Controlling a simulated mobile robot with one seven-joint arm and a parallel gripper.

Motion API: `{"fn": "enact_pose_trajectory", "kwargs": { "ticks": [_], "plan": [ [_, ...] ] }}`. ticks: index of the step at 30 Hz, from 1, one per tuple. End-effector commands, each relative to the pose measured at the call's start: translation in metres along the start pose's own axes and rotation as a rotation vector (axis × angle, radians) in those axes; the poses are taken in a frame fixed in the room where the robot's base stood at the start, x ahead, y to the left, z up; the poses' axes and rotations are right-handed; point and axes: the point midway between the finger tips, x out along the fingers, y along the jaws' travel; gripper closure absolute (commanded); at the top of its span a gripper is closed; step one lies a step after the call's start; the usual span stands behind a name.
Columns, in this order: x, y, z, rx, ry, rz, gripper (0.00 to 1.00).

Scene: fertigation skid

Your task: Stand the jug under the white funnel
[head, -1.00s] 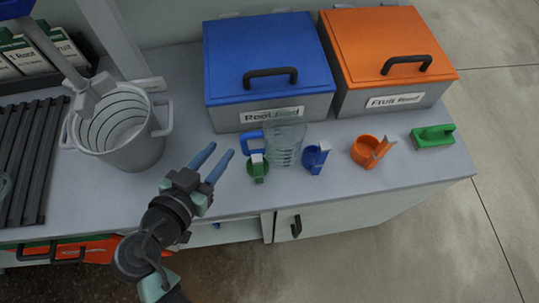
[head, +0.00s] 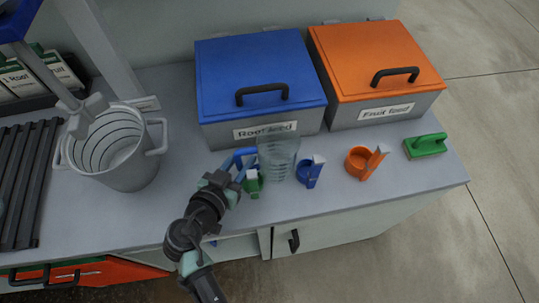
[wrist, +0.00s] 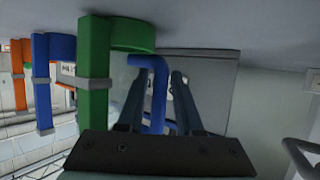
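The clear jug (head: 278,158) stands upright on the bench in front of the blue-lidded bin, its blue handle on the left. My gripper (head: 237,164) is at the handle side. In the wrist view the two fingers (wrist: 158,80) are apart, with the blue handle (wrist: 159,68) showing between them; I cannot tell whether they touch it. The jug's body is hard to make out there. I cannot clearly identify a white funnel; a pale fitting (head: 84,112) on a slanted bar hangs over a grey bucket at the left.
A green scoop (head: 252,184) stands close to the gripper and jug; it looms large in the wrist view (wrist: 95,85). The grey bucket (head: 122,172) stands left, beside a dark rack (head: 25,180).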

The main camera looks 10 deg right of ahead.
Motion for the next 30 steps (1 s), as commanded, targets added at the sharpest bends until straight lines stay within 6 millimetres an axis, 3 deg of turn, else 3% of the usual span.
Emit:
{"fn": "enact_pose_trajectory", "kwargs": {
  "ticks": [4,12,18,30],
  "plan": [
    [0.017,0.000,0.000,0.000,0.000,0.000,0.65],
    [0.019,0.000,0.000,0.000,-0.001,-0.002,0.65],
    [0.019,0.000,0.000,0.000,-0.001,-0.002,1.00],
    [0.019,0.000,0.000,0.000,-0.001,-0.002,1.00]
  ]
}}
